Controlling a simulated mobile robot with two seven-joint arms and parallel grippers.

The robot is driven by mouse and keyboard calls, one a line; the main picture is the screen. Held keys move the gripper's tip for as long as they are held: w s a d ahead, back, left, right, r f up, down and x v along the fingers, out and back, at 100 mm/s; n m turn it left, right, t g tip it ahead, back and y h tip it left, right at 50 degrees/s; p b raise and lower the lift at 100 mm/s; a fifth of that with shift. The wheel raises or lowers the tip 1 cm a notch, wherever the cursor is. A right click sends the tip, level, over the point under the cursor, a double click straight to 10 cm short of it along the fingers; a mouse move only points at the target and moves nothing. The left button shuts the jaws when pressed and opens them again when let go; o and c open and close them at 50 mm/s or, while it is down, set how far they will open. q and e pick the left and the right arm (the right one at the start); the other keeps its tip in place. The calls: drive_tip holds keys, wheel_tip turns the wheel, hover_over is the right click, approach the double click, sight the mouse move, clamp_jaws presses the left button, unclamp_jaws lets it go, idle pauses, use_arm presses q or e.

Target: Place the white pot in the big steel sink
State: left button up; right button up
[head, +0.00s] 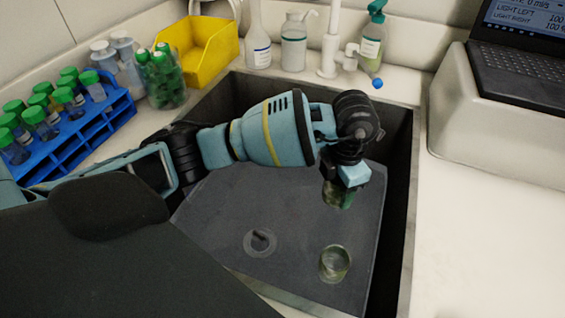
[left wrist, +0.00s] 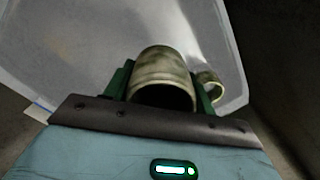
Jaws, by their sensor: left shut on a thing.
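My left gripper (head: 345,178) reaches over the big sink (head: 215,205) from the left, pointing down. It is shut on a white pot with green-brown stains (left wrist: 162,68); in the head view the pot (head: 338,197) shows just below the fingers, inside the sink's outline. I cannot tell exactly how far it is above the sink floor. A second, similar small pot (head: 335,264) stands on the sink floor, nearer the front; it also shows in the left wrist view (left wrist: 210,86), right of the held pot. My right gripper is not in view.
A drain (head: 260,242) lies in the grey sink floor. Behind the sink stand bottles (head: 293,42), a tap (head: 330,45) and a yellow bin (head: 208,45). A blue tube rack (head: 100,120) is left; a laptop (head: 515,65) is right.

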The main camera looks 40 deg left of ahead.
sight(333, 220)
use_arm(q)
drive_tip(key=n, duration=0.1)
drive_tip(key=w+f+n, duration=0.1)
drive_tip(key=n, duration=0.1)
drive_tip(key=shift+d, duration=0.2)
drive_tip(key=shift+f+b, duration=0.5)
drive_tip(key=shift+f, duration=4.5)
drive_tip(key=shift+f, duration=0.2)
drive_tip(key=o, duration=1)
drive_tip(key=shift+r, duration=0.15)
wheel_tip(333, 220, up, 12)
drive_tip(key=shift+r+p, duration=0.1)
drive_tip(key=shift+p, duration=0.4)
